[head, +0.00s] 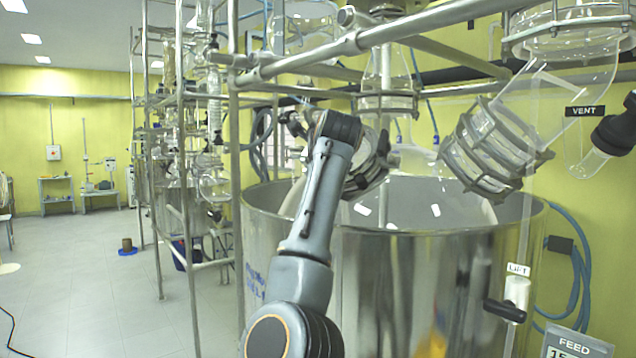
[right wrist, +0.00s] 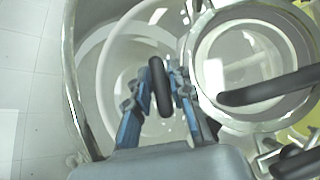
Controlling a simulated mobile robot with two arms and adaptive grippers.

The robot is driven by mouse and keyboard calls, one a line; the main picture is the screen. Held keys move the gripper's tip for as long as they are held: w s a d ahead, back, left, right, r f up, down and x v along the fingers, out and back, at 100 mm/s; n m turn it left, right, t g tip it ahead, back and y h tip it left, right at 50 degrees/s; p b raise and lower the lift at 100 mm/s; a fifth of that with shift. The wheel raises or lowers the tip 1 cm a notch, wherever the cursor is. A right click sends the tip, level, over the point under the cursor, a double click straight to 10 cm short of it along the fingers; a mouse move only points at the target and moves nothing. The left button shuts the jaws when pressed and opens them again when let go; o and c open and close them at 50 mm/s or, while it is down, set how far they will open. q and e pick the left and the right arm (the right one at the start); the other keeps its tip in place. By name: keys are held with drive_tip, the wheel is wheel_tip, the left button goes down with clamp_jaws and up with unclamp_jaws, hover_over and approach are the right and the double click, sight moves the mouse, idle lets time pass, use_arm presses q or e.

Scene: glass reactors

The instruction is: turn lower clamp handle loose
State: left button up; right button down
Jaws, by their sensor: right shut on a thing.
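A black clamp handle (right wrist: 160,86) stands between the two blue fingers of my right gripper (right wrist: 161,80) in the right wrist view. The gripper is shut on this handle. In the head view my right arm reaches up over the steel vessel to a glass joint (head: 372,170) with a metal clamp ring. A second black handle (right wrist: 268,88) lies across a round glass flange (right wrist: 255,65) at the right of the wrist view. I cannot tell which handle is the upper one. My left gripper is not in view.
The large steel vessel (head: 440,280) stands below my wrist. Metal frame bars (head: 340,45) and a slanted glass pipe with clamps (head: 495,150) crowd the space above. A black lift handle (head: 504,311) is at lower right. The floor (head: 100,290) at left is mostly free.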

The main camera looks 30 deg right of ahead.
drive_tip(key=shift+f+n+g+y, duration=0.1)
drive_tip(key=shift+n+g+y, duration=0.3)
drive_tip(key=shift+n, duration=0.3)
drive_tip(key=c, duration=1.3)
unclamp_jaws()
drive_tip(key=shift+d, duration=0.15)
drive_tip(key=shift+c, duration=0.2)
drive_tip(key=shift+s, duration=0.2)
drive_tip(key=v, duration=1.1)
drive_tip(key=shift+s+r, duration=0.15)
drive_tip(key=shift+r, duration=0.1)
